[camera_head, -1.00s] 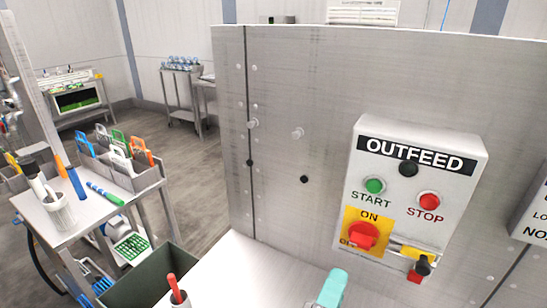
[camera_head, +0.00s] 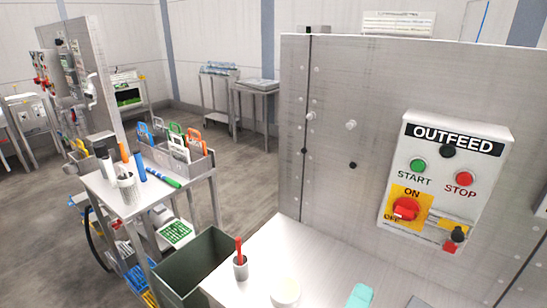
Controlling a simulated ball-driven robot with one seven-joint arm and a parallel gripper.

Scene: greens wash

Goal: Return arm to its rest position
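My gripper does not show clearly in the head camera view. A teal rounded piece (camera_head: 360,297) pokes up at the bottom edge, cut off by the frame. I cannot tell whether it is part of my arm or a separate thing. No fingertips are visible, and nothing is seen held.
A steel wall carries the OUTFEED control box (camera_head: 445,183) on the right. A white worktop (camera_head: 275,248) below it holds a small cup (camera_head: 240,267) with a red-handled item and a pale round tub (camera_head: 285,293). A grey-green bin (camera_head: 195,265) and a tool cart (camera_head: 151,198) stand left.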

